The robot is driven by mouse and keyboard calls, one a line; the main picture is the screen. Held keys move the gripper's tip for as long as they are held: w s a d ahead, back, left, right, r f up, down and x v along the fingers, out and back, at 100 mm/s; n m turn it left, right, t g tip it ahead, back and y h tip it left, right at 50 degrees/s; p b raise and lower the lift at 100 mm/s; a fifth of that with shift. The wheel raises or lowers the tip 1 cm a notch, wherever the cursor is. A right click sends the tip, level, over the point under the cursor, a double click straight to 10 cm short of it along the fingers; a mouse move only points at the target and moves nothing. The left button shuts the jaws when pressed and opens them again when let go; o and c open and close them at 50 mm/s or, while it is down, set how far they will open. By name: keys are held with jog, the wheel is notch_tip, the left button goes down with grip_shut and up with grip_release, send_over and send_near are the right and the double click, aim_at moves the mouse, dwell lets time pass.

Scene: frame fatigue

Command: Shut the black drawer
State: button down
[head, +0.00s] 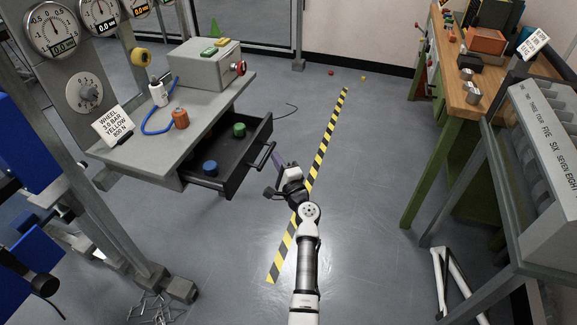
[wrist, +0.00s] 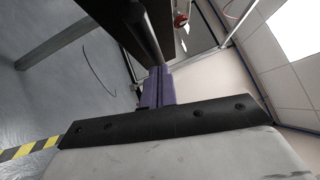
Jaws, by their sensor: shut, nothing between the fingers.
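The black drawer (head: 226,158) stands open below the grey bench top, pulled out to the right in the head view. A blue round piece (head: 210,168) and a green one (head: 239,130) are in it. Its bar handle (head: 264,156) is on the front panel. My gripper (head: 279,162) is just right of the handle, its purple fingers close to it; I cannot tell whether they touch. In the wrist view the purple fingers (wrist: 157,88) are together with nothing between them. A dark bar, likely the handle (wrist: 145,32), runs just beyond their tips.
The grey bench (head: 205,95) carries a grey box (head: 208,68), an orange piece (head: 181,118) and a blue hose. A wooden workbench (head: 460,95) with green legs stands at the right. Yellow-black floor tape (head: 325,140) runs between them over clear floor.

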aim_at(235, 154)
jog(key=w+a+b, duration=0.1)
jog(key=a, duration=0.3)
jog(key=w+a+b, duration=0.1)
jog(key=a, duration=0.3)
jog(key=w+a+b, duration=0.1)
jog(key=w+a, duration=0.1)
jog(key=a, duration=0.3)
jog(key=shift+w+a+r, duration=0.1)
jog(key=shift+w+a, duration=0.1)
jog(key=shift+a, duration=0.35)
